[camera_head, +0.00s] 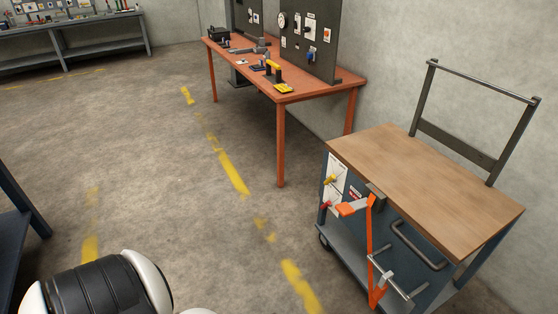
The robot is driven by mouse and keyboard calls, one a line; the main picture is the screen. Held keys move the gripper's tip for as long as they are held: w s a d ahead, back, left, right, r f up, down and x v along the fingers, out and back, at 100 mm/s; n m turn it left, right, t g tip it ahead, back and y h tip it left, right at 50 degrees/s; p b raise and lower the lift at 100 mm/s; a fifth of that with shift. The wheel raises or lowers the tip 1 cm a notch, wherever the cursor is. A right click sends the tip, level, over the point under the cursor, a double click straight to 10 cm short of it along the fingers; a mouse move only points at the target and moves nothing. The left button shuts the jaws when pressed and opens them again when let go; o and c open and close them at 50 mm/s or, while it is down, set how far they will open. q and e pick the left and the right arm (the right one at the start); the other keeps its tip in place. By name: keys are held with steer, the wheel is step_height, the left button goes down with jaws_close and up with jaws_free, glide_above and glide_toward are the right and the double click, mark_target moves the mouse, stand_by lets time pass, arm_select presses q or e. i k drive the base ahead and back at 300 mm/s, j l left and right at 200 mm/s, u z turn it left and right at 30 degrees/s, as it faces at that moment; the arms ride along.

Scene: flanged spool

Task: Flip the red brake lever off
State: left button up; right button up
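A cart (425,178) with a wooden top stands at the right. On its left side is a white panel (337,168) with a small yellow knob or lever (330,180) and a small red lever (326,204) below it. The red lever is too small to tell its position. An orange-red bar (371,250) with a flat orange arm at its top also stands at the cart's front side; I cannot tell what it is. Neither of my grippers is in view. A black and white part of my own arm shows at the bottom left, far from the cart.
An orange workbench (285,88) with tools and a dark pegboard (310,40) stands behind the cart along the wall. Another bench (75,25) is at the far left, and a dark frame (18,215) at the left edge. The floor between is clear, with worn yellow lines.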

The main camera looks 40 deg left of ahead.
mark_target(328, 203)
steer(key=u, duration=1.05)
